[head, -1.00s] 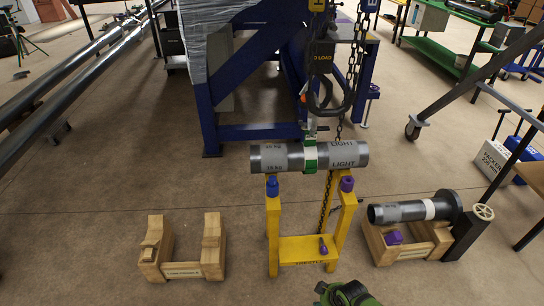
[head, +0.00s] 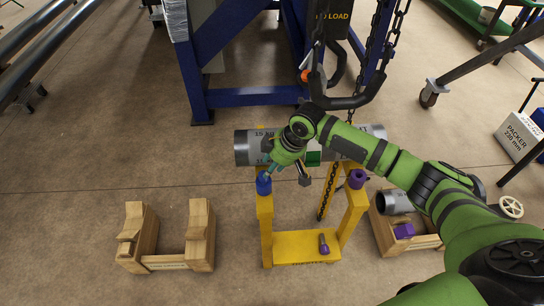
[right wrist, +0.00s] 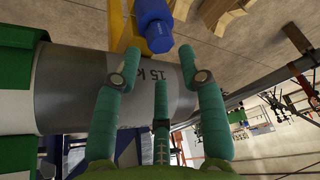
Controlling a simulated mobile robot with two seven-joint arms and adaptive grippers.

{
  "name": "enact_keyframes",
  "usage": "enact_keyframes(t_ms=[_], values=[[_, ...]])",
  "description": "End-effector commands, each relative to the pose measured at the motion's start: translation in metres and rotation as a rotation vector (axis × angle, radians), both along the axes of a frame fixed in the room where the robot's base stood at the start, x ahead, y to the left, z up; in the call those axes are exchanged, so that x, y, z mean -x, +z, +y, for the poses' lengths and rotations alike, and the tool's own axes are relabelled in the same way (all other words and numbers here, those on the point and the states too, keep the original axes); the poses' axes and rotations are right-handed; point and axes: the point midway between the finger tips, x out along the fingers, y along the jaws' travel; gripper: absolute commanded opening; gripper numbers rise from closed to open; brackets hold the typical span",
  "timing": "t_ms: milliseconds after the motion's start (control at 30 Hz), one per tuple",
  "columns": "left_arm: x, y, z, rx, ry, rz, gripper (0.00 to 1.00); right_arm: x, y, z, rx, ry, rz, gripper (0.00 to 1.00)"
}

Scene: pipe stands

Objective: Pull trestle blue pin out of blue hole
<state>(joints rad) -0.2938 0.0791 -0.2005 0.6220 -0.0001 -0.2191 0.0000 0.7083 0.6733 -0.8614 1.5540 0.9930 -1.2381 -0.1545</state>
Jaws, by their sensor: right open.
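The blue pin (head: 264,184) stands upright at the top of the left post of the yellow trestle (head: 292,246). The blue hole is hidden under it. My right gripper (head: 284,170) is open and empty just beside and above the blue pin, in front of the grey pipe (head: 248,148). In the right wrist view the blue pin (right wrist: 153,24) is beyond the spread green fingers (right wrist: 160,82), with no finger touching it. My left gripper is not in view.
The grey pipe lies across the trestle, close behind the pin, below the chain hoist (head: 345,95). A purple pin (head: 357,179) tops the right post; another (head: 323,244) lies on the shelf. Wooden cradles (head: 200,232) flank the trestle. Floor in front is clear.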

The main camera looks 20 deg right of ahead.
Motion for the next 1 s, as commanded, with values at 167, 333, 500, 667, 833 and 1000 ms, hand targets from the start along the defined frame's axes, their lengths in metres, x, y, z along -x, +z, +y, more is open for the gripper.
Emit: enact_keyframes(t_ms=[167, 333, 500, 667, 833, 1000], values=[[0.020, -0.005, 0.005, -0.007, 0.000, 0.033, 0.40, -0.008, -0.027, 0.007, 0.000, -0.002, 0.001, 0.41], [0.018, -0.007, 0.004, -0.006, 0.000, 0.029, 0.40, -0.014, -0.046, 0.013, 0.000, -0.001, 0.000, 0.41], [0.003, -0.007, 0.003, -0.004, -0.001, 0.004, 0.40, -0.017, -0.054, 0.015, 0.000, -0.002, -0.002, 0.41], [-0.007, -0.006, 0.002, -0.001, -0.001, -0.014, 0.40, -0.017, -0.055, 0.015, 0.001, -0.001, -0.002, 0.41], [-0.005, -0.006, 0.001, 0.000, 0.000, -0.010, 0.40, -0.017, -0.055, 0.015, 0.000, -0.002, -0.002, 0.09], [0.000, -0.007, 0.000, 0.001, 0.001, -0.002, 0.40, -0.017, -0.055, 0.015, 0.000, -0.002, -0.002, 0.00]])
